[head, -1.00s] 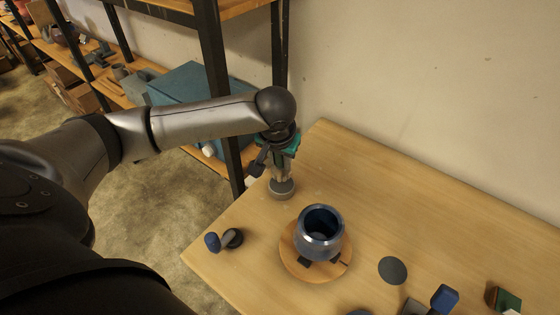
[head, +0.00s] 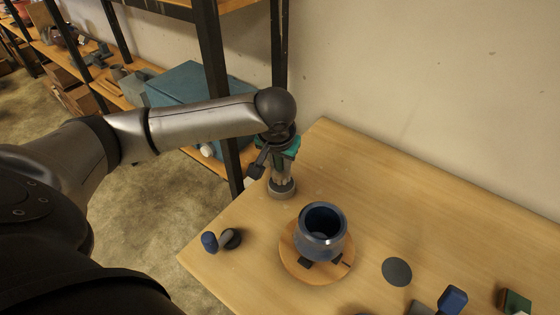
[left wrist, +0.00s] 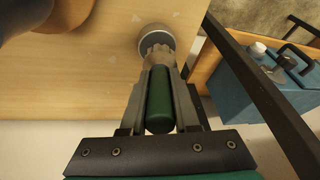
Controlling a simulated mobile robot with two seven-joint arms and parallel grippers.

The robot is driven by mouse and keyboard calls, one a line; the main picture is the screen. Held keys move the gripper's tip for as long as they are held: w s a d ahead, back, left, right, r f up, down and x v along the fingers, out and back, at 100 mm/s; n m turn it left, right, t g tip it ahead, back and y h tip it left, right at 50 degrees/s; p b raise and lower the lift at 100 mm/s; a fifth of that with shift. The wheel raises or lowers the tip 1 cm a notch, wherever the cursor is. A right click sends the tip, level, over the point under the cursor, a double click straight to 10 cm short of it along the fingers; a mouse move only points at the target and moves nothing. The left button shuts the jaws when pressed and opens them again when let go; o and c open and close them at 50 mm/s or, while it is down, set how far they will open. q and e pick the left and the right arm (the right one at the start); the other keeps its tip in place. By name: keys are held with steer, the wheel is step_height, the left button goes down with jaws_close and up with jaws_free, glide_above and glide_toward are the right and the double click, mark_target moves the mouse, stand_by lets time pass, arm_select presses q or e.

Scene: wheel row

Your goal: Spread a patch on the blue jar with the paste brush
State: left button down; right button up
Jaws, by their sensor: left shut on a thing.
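The blue jar (head: 322,245) stands upright on a round wooden board (head: 290,262), its dark mouth facing up. My left gripper (head: 281,174) is behind and left of the jar, pointing down over a small round grey pot (head: 282,191). In the left wrist view the fingers are shut on the green handle of the paste brush (left wrist: 160,100). The brush's pale bristles reach into or onto the pot (left wrist: 157,40); the tip's depth is hidden. The jar's edge (left wrist: 20,14) shows at the top left there. My right gripper is not in view.
A blue-and-dark small tool (head: 209,242) lies at the table's left edge. A dark disc (head: 397,271), a blue-ended tool (head: 453,298) and a green block (head: 515,301) lie to the right. A shelf with a teal box (head: 190,88) stands behind my arm. The back right of the table is clear.

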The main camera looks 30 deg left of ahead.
arm_select(q)
steer(key=shift+f, duration=0.7)
stand_by(0.5)
steer(key=shift+s+f+p, duration=0.1)
steer(key=shift+f+p, duration=0.05)
steer(key=shift+p, duration=0.35)
stand_by(2.3)
step_height(320, 180, up, 7)
steer(key=p, duration=0.9)
steer(key=shift+r+p, duration=0.2)
steer(key=shift+p, duration=0.1)
stand_by(0.6)
